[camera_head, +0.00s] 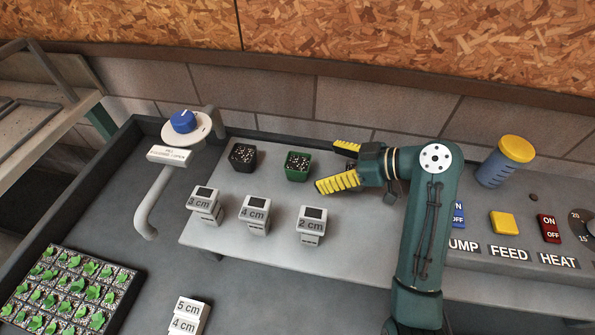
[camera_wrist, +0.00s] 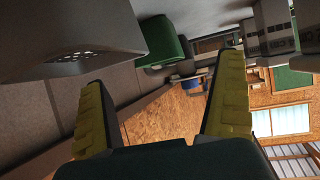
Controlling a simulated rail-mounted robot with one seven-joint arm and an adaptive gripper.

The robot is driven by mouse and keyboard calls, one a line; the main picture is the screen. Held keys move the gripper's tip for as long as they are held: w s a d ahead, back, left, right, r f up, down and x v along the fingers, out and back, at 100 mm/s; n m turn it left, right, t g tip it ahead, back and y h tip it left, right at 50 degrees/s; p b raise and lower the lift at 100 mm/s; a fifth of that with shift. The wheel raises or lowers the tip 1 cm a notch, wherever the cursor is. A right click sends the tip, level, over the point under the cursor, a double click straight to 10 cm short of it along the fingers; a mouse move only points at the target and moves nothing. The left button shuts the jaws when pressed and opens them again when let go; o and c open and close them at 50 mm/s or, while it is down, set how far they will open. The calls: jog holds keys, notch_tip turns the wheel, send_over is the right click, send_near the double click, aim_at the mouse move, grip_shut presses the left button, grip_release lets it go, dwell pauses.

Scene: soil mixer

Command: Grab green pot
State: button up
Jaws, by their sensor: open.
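The green pot (camera_head: 298,166), small, square and filled with dark speckled soil, stands upright on the grey worktop. My gripper (camera_head: 329,166) is open just to its right, with yellow pads on both fingers. The fingertips point left toward the pot, and nothing is held between them. In the wrist view the green pot (camera_wrist: 167,47) shows beyond the open fingers (camera_wrist: 165,70), between their tips and apart from them. A black pot (camera_head: 243,157) of similar shape stands left of the green pot.
Blocks marked 3 cm (camera_head: 204,206), 4 cm (camera_head: 255,214) and 2 cm (camera_head: 311,225) stand in front of the pots. A blue-knobbed tap (camera_head: 183,122) is at left, a seedling tray (camera_head: 130,292) lower left. A yellow-lidded jar (camera_head: 505,160) and button panel are at right.

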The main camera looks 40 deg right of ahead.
aim_at(307, 166)
jog(key=b+x, duration=0.1)
jog(key=x, duration=0.3)
jog(key=shift+f, duration=0.1)
jog(key=b+x, duration=0.2)
jog(key=x, duration=0.2)
jog(key=shift+w+f+b, duration=0.25)
jog(key=shift+w+b, duration=0.1)
jog(key=shift+w+a, duration=0.1)
jog(key=shift+w, duration=0.05)
jog(key=shift+r, duration=0.1)
jog(key=shift+c, duration=0.6)
jog(key=c, duration=1.1)
